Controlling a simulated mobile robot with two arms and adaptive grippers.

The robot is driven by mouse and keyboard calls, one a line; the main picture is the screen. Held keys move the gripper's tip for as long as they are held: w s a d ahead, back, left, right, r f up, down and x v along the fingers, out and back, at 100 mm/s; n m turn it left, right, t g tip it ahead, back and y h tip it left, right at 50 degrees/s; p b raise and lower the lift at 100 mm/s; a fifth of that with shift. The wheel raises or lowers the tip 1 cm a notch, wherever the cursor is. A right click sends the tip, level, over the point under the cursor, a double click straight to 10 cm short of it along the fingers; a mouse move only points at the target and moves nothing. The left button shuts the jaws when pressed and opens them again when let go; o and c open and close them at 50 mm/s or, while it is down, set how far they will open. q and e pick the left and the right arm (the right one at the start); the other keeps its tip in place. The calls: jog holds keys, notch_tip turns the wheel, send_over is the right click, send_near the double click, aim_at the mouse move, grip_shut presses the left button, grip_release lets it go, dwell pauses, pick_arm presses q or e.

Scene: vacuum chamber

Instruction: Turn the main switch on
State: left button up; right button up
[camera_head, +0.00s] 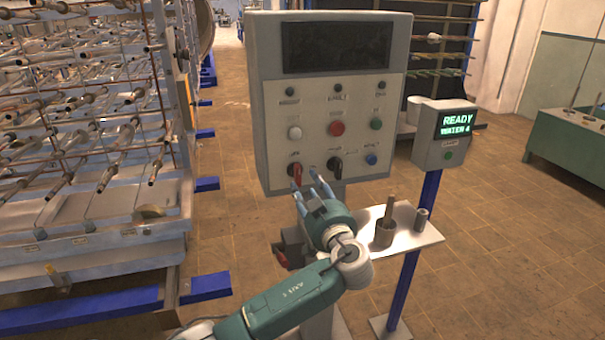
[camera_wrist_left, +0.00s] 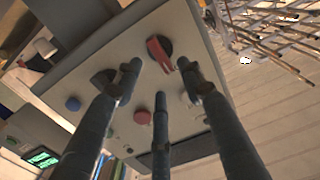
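The grey control box (camera_head: 258,100) faces me with a pale panel of buttons and switches. At its lower left is a rotary switch with a red handle (camera_head: 296,171); its label is too small to read. In the left wrist view the red handle (camera_wrist_left: 160,56) sits on a black round base, tilted. My left gripper (camera_head: 312,188) is just in front of the panel's lower edge, below and between the red-handled switch and a black rotary switch (camera_head: 335,166). Its three fingers (camera_wrist_left: 160,92) are spread with nothing between them. I cannot tell whether any fingertip touches the panel. My right gripper is out of view.
A red button (camera_head: 337,128) and blue button (camera_head: 371,160) are close by on the panel. A small shelf (camera_head: 415,235) with cylindrical parts stands right of my arm. A small box with a lit "READY" screen (camera_head: 457,124) is at right. A metal rack (camera_head: 90,130) fills the left.

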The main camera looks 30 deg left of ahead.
aim_at(301, 176)
pick_arm(q)
jog(key=p+x, duration=0.1)
jog(key=x, duration=0.4)
jog(key=shift+w+a, duration=0.25)
jog(key=shift+f, duration=0.1)
grip_shut()
